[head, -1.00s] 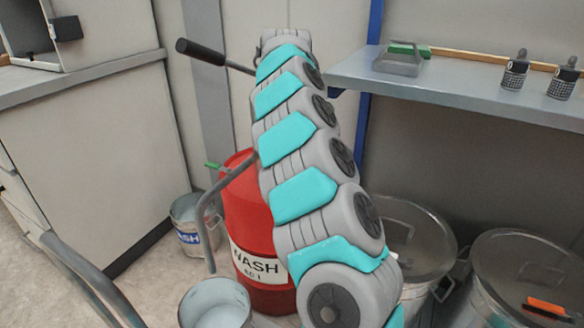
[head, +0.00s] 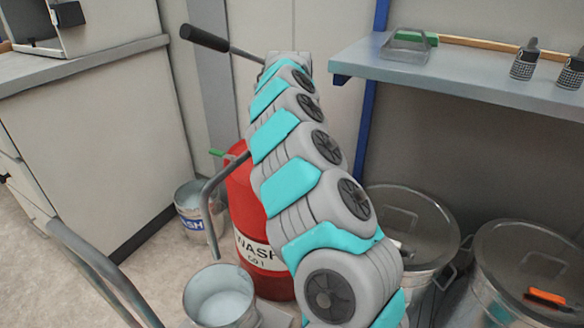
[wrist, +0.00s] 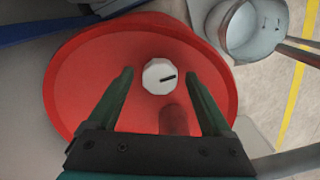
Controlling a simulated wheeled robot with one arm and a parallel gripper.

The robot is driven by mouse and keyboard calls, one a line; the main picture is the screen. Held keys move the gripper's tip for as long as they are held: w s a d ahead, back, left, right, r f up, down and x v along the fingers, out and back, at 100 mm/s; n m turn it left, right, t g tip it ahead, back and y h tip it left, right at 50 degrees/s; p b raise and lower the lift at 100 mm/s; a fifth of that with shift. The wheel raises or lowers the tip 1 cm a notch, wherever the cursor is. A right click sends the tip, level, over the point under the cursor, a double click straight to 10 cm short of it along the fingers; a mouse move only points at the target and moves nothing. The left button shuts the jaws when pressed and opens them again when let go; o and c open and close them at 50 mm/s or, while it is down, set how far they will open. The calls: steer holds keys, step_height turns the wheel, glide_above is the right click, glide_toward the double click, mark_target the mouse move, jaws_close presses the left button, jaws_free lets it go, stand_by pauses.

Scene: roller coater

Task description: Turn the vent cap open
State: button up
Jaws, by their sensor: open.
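The vent cap (wrist: 160,76) is a small white faceted knob with a dark slot mark, on the red top of the drum (wrist: 85,75) in the wrist view. My gripper (wrist: 162,75) is open, with one dark finger on each side of the cap and a gap on both sides. How high the fingers are above the lid cannot be told.
A metal bucket (head: 220,298) stands in front of the drum, and a labelled bucket (head: 190,208) behind it to the left. Lidded metal bins (head: 405,225) stand to the right under a shelf (head: 460,80). A grey handrail (head: 100,270) is at the lower left.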

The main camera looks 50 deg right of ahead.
jaws_close()
stand_by(0.6)
